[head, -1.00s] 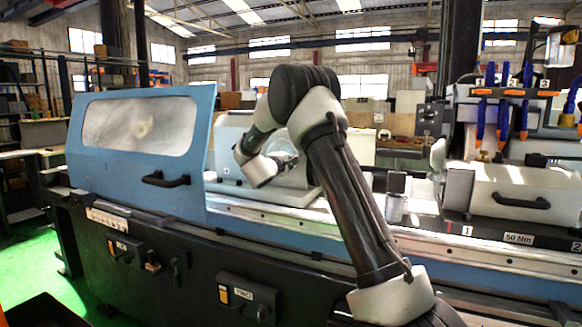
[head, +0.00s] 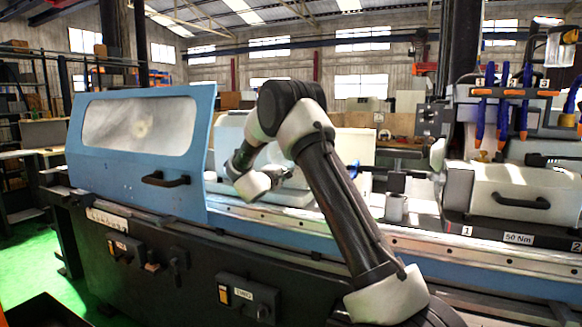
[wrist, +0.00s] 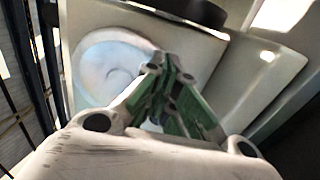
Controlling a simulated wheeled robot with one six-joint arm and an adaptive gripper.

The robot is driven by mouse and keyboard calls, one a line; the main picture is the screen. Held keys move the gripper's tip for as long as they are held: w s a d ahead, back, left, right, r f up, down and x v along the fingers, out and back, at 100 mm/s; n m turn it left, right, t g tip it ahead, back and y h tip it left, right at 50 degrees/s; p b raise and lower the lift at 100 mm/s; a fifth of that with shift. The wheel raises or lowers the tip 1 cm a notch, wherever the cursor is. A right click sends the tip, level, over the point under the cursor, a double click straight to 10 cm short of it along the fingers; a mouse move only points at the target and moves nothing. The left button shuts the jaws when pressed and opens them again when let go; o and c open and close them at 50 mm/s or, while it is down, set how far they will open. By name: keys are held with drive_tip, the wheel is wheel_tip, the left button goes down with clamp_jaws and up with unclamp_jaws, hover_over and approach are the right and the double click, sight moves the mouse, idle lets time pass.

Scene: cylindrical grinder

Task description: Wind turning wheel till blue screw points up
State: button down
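A pale round disc (wrist: 98,72), which looks like the turning wheel, shows in the wrist view on a light housing, left of and beyond my gripper (wrist: 168,70). The fingers with green parts converge and look shut, with nothing visible between them. I cannot tell whether they touch the disc. No blue screw can be made out on the disc. A small blue part (head: 354,170) shows right of my arm; I cannot tell what it is.
A blue guard door (head: 140,185) with a window and black handle stands left of my arm. The machine's bed rail (head: 400,232) runs below it. A small metal cylinder (head: 396,208) and a white unit with a handle (head: 525,190) are at the right.

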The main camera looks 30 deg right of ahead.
drive_tip(key=v, duration=0.7)
drive_tip(key=shift+s+a, duration=0.2)
drive_tip(key=shift+a, duration=0.15)
drive_tip(key=shift+r, duration=0.2)
